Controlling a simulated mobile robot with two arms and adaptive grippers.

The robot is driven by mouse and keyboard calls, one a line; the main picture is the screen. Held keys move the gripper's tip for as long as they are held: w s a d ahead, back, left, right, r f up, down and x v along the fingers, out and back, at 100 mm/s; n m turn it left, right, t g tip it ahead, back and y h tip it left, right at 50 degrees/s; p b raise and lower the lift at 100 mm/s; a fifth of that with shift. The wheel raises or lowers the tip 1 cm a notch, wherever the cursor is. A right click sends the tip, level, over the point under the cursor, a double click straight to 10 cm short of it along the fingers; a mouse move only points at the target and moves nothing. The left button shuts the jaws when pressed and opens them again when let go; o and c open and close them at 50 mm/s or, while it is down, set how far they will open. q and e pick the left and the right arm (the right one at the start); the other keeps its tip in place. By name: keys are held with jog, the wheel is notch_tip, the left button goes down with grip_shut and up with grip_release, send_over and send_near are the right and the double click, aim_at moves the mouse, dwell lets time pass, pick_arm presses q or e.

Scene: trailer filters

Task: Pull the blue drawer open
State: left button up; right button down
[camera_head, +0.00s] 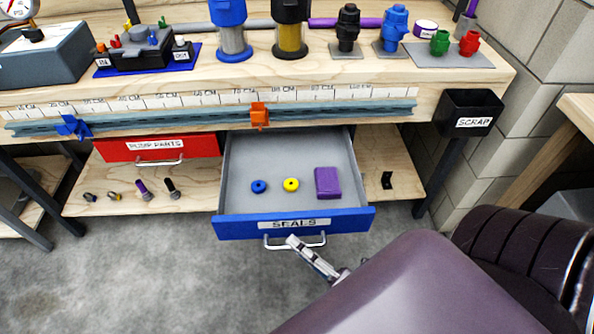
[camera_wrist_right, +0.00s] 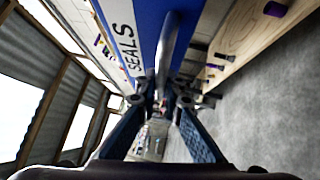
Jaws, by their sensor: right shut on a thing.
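The blue drawer (camera_head: 345,219), labelled SEALS, is pulled well out from under the workbench. A blue ring, a yellow ring and a purple block lie on its grey floor. Its metal handle (camera_head: 312,245) is on the blue front. My right gripper (camera_head: 292,241) is shut on that handle. In the right wrist view the handle (camera_wrist_right: 165,50) runs between the fingers of my right gripper (camera_wrist_right: 165,95), beside the blue drawer front (camera_wrist_right: 148,25). My left gripper is not in view.
A red drawer (camera_head: 158,147) labelled PUMP PARTS is shut at the left. A lower shelf (camera_head: 110,205) holds several small fittings. A black SCRAP bin (camera_head: 468,108) hangs at the bench's right end. The grey floor in front is clear.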

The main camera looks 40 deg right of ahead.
jog(key=c, duration=2)
grip_release()
jog(key=shift+c, duration=0.2)
jog(key=v, duration=1.2)
